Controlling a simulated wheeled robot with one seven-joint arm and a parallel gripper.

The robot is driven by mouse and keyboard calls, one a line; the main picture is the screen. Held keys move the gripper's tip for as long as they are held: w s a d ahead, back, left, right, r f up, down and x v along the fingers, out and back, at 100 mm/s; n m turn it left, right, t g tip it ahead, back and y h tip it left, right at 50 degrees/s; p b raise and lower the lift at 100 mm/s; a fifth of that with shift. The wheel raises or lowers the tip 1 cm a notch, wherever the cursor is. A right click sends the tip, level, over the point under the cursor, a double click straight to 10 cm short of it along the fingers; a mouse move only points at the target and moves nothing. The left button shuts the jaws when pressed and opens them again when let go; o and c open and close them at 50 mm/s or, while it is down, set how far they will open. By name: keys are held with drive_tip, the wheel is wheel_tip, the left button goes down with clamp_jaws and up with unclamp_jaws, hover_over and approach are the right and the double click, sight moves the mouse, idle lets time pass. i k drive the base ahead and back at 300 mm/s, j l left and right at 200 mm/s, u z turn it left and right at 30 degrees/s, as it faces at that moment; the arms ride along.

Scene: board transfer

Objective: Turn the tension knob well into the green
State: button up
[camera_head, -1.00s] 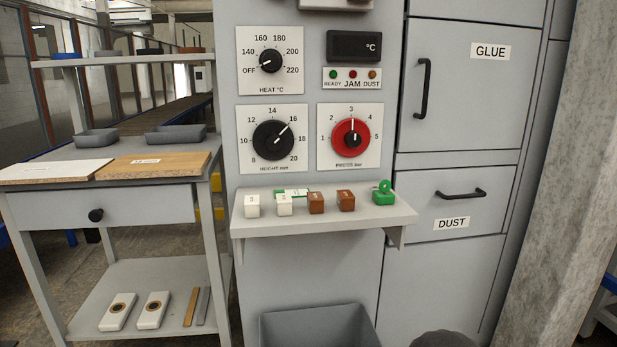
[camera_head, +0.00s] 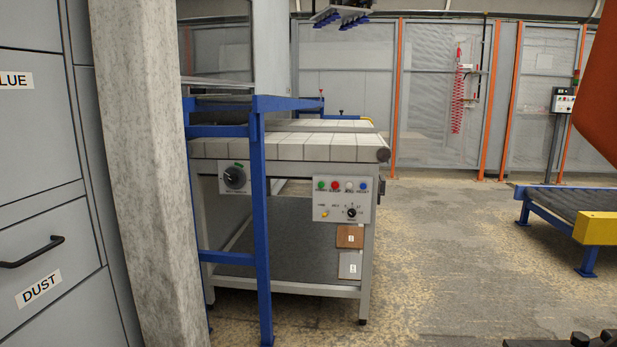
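A black knob (camera_head: 234,178) sits on a light plate on the side of the conveyor table (camera_head: 290,150), left of centre. A small green mark shows above the knob; its lettering is too small to read, so I cannot tell that it is the tension knob. A blue post stands just right of the knob's plate. My gripper is not clearly in view; only a dark shape shows at the bottom right corner.
A grey pillar (camera_head: 150,170) and a cabinet with a DUST drawer (camera_head: 40,270) stand at the left. A button panel (camera_head: 343,198) hangs right of the knob. Open floor (camera_head: 450,260) lies to the right, before a low blue-framed conveyor (camera_head: 575,215).

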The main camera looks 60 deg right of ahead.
sight(234, 177)
drive_tip(key=z, duration=1.35)
